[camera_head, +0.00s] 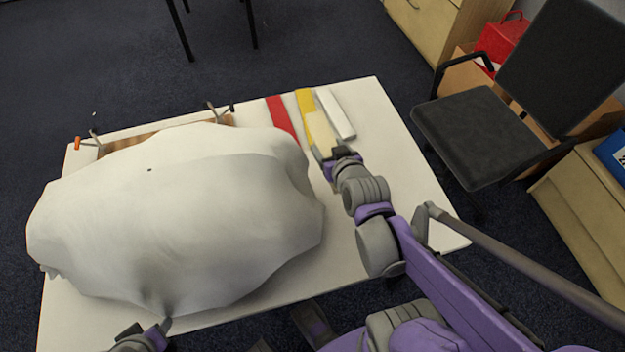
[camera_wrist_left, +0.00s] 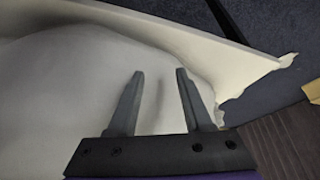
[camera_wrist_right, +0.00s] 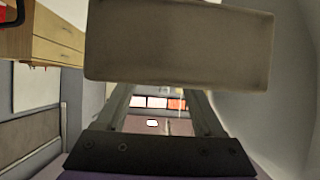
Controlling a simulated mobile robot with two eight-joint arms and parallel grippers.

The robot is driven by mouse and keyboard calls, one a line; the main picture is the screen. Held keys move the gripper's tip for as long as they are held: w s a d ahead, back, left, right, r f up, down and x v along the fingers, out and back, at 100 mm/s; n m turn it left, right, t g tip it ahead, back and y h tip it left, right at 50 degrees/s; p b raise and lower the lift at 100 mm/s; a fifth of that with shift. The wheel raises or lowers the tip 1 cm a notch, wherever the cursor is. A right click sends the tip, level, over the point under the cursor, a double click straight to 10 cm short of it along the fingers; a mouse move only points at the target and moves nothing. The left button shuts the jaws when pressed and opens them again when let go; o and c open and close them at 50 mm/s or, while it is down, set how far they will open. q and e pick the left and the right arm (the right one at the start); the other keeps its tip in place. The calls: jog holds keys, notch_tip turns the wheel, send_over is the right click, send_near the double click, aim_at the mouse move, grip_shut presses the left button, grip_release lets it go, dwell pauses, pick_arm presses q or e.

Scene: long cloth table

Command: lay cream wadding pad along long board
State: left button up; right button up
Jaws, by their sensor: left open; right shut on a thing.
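The cream wadding pad (camera_head: 320,128) is a short pale block in my right gripper (camera_head: 327,158), over or beside the yellow strip. It also fills the top of the right wrist view (camera_wrist_right: 180,45), where the right fingers reach up to it. A brown wooden board (camera_head: 128,143) shows only as a strip along the table's far left side; the rest is hidden by a large white cloth heap (camera_head: 190,215). My left gripper (camera_wrist_left: 160,72) is open and empty over white cloth, at the heap's front edge; I cannot tell if it touches.
A red strip (camera_head: 281,118), a yellow strip (camera_head: 304,100) and a white bar (camera_head: 335,114) lie at the table's far side. The white table (camera_head: 400,180) is bare on the right. A black chair (camera_head: 480,135) stands beyond it. Clamp-like pieces (camera_head: 217,113) stand by the board.

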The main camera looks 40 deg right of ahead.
notch_tip(320, 180, down, 12)
jog(key=b, duration=0.6)
jog(key=shift+w+f, duration=0.1)
jog(key=shift+f, duration=0.1)
jog(key=shift+f+b, duration=1.15)
jog(key=shift+f, duration=0.7)
jog(key=shift+f, duration=0.15)
jog(key=o, duration=0.9)
jog(key=shift+o, duration=0.7)
